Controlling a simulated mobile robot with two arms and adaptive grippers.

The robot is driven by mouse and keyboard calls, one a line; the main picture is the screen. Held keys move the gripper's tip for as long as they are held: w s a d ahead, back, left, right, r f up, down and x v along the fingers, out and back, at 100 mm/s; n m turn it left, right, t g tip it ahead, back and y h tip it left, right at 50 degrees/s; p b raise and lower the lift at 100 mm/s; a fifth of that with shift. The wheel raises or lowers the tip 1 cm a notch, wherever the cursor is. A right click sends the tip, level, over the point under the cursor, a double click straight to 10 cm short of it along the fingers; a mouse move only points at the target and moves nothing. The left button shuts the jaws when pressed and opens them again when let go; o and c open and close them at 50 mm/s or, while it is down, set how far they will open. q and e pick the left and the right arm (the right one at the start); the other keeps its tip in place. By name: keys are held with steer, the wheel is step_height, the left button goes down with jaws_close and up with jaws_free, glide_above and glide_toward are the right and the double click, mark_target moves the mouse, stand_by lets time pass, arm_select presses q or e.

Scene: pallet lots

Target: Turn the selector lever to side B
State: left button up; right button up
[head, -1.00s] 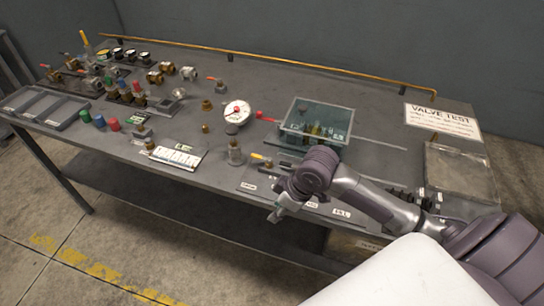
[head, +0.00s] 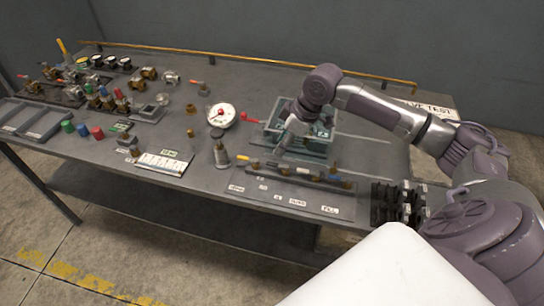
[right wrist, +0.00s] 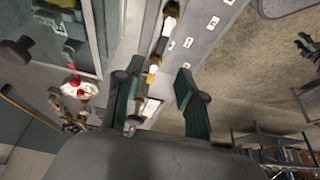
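Small white labels (head: 297,202) lie on the plate in front; which part is the selector lever, and which label is B, I cannot read. My right gripper (head: 287,138) is over the clear bin, behind the manifold, pointing down. In the right wrist view its two fingers (right wrist: 154,88) are apart with nothing held between them; a yellow part (right wrist: 152,73) shows beyond. My left gripper is out of view.
A teal clear-walled bin (head: 270,132) stands under my right wrist. A white dial (head: 221,115) and red knob (head: 248,118) are just left of it. A fitting (head: 220,155) stands by the manifold. Brass valves and coloured caps (head: 97,133) fill the left.

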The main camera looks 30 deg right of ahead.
mark_target(269, 163)
steer(key=x, duration=0.7)
steer(key=shift+w+a+f+p, duration=0.1)
steer(key=shift+f+p, duration=0.2)
steer(key=shift+p, duration=0.1)
jaws_close()
